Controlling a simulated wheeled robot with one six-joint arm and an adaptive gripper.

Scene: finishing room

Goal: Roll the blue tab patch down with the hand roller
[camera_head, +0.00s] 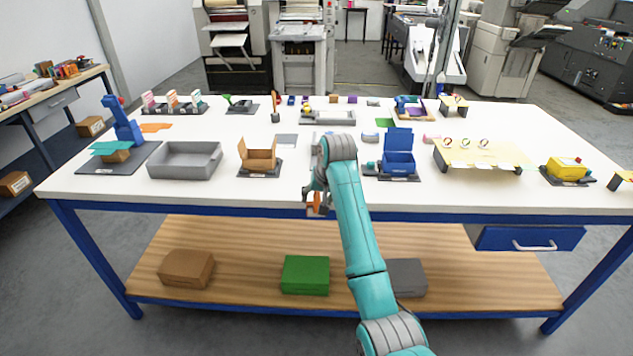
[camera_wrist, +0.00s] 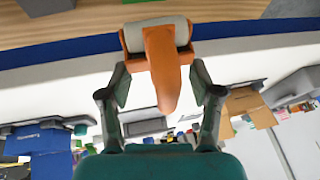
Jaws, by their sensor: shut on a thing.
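My gripper (camera_head: 315,187) hangs at the front edge of the white table. In the wrist view my gripper (camera_wrist: 161,84) is shut on the hand roller (camera_wrist: 162,55). The hand roller has an orange handle and frame and a pale grey cylinder. Its orange part also shows in the head view (camera_head: 317,209), below the tabletop's front edge and apart from the table in the picture. I cannot pick out the blue tab patch for certain in either view.
The white table (camera_head: 230,195) has clear room along its front edge. Behind my gripper stand a grey tray (camera_head: 185,160), an open cardboard box (camera_head: 258,154) and an open blue box (camera_head: 398,155). A wooden shelf (camera_head: 235,260) holds several boxes below.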

